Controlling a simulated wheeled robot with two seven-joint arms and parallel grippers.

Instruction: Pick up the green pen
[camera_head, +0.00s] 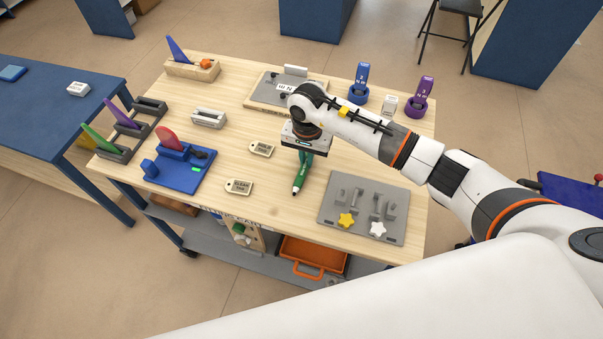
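The green pen (300,176) is near the middle of the wooden table, its dark tip pointing toward the front edge. Its upper end runs in under my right gripper (304,151), which comes down over it from the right arm. The fingers are small and partly hidden by the gripper body, so I cannot tell whether they are shut on the pen or only around it. I also cannot tell whether the pen touches the table. My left gripper is not in view.
A grey plate (330,217) with a yellow and a white star knob lies right of the pen. Wooden tags (239,187) and a blue fixture (180,174) lie left. Blue (358,95) and purple (415,108) ring-based holders stand behind. The table front near the pen is clear.

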